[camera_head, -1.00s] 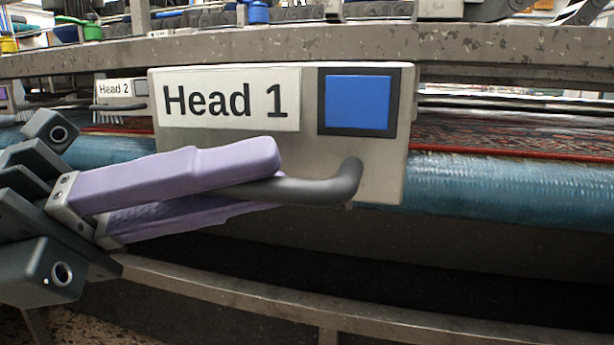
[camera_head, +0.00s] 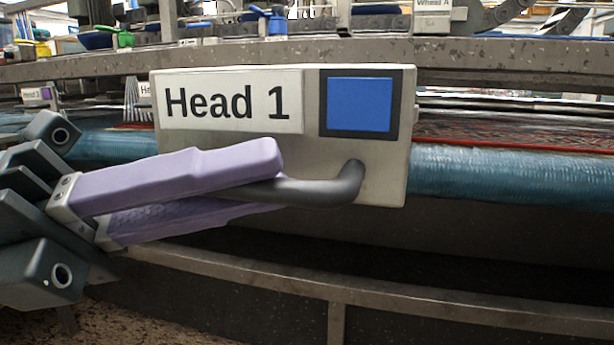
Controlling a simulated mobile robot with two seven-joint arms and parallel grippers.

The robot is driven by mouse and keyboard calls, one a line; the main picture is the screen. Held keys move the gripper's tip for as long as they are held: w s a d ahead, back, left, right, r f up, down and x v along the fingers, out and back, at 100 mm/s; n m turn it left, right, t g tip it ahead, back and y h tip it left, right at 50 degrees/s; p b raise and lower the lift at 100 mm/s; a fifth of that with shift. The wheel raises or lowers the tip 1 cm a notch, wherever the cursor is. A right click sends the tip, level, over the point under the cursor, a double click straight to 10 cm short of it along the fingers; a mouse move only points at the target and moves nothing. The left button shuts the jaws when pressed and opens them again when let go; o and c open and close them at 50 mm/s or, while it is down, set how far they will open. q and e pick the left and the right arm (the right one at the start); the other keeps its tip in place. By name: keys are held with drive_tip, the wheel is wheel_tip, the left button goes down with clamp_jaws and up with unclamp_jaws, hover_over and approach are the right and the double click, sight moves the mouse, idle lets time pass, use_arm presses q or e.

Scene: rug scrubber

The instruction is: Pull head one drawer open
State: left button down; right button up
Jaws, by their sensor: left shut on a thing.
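The Head 1 drawer front (camera_head: 375,180) is a pale panel with a black "Head 1" label (camera_head: 232,101) and a blue square in a dark frame (camera_head: 359,104). Its dark bar handle (camera_head: 322,188) runs along the lower part of the front. My left gripper (camera_head: 262,178), with lilac fingers, comes in from the left and is shut on the handle, one finger above the bar and one below. The fingers hide the handle's left end. My right gripper is not in view.
A worn metal rail (camera_head: 480,52) runs above the drawer front. A teal roller (camera_head: 500,173) and red rug (camera_head: 450,139) lie behind it. A lower metal rail (camera_head: 420,302) crosses below. Another head's label, partly hidden, shows at the left, with a Head 3 label (camera_head: 40,94) farther off.

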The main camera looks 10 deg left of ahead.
use_arm(q)
drive_tip(key=c, duration=0.9)
unclamp_jaws()
drive_tip(key=shift+o, duration=0.2)
drive_tip(key=shift+a, duration=0.15)
drive_tip(key=shift+a+f, duration=0.2)
drive_tip(key=shift+a, duration=0.1)
drive_tip(key=v, duration=0.9)
drive_tip(key=shift+b, duration=0.4)
